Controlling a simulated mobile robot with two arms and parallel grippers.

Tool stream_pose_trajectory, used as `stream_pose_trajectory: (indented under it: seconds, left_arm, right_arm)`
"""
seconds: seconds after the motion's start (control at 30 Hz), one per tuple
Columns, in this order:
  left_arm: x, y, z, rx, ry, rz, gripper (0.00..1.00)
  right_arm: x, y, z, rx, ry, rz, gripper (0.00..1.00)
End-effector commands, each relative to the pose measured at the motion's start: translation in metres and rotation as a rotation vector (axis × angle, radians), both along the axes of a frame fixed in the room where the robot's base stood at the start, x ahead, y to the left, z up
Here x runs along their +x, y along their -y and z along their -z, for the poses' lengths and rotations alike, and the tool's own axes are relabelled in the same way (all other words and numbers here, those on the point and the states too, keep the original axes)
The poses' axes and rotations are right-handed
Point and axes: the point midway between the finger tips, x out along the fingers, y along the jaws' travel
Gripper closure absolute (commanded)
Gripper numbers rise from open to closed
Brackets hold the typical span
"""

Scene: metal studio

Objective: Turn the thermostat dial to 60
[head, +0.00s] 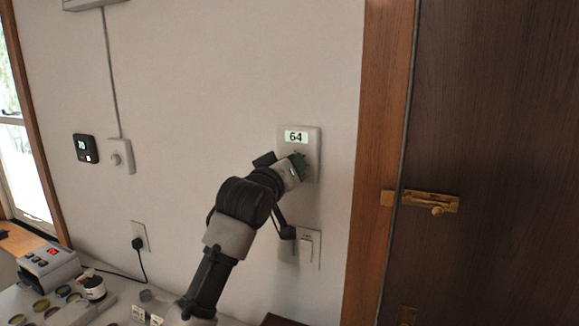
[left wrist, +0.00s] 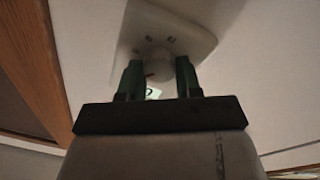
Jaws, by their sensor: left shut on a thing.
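The thermostat (head: 312,140) is a pale wall plate to the right of the middle of the head view. Its lit display (head: 296,137) reads 64. My left gripper (head: 301,162) reaches up to the plate just below the display and hides the dial there. In the left wrist view the round white dial (left wrist: 158,68) sits on the thermostat plate (left wrist: 205,38) with small marks around it. The two green-dark fingers of my left gripper (left wrist: 158,76) are shut on the dial, one on each side. My right gripper is not in view.
A light switch plate (head: 309,250) is just below the thermostat, close to my left arm. A wooden door frame (head: 375,130) and a dark door with a brass bolt (head: 432,202) stand to the right.

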Motion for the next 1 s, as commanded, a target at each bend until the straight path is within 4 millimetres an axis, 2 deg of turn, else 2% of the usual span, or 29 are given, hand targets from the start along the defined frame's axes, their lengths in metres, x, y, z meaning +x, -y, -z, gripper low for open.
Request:
stream_pose_trajectory:
  seconds: [0.57, 0.6, 0.73, 0.77, 1.0]
  left_arm:
    - [0.0001, 0.0001, 0.0007, -0.033, -0.015, 0.0, 0.9]
    - [0.0001, 0.0001, 0.0008, -0.033, -0.015, 0.0, 0.63]
    - [0.0001, 0.0, 0.0006, -0.032, -0.014, 0.0, 0.43]
    - [0.0001, 0.0, 0.0006, -0.032, -0.014, 0.0, 0.4]
    - [-0.0001, -0.0002, 0.0003, -0.032, -0.014, 0.0, 0.4]
  right_arm:
    - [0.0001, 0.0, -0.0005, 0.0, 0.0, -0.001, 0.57]
    - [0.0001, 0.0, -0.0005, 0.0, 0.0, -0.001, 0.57]
    - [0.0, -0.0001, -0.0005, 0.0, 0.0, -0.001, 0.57]
    - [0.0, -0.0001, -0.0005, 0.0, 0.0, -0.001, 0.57]
    - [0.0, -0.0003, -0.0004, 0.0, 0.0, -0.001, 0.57]
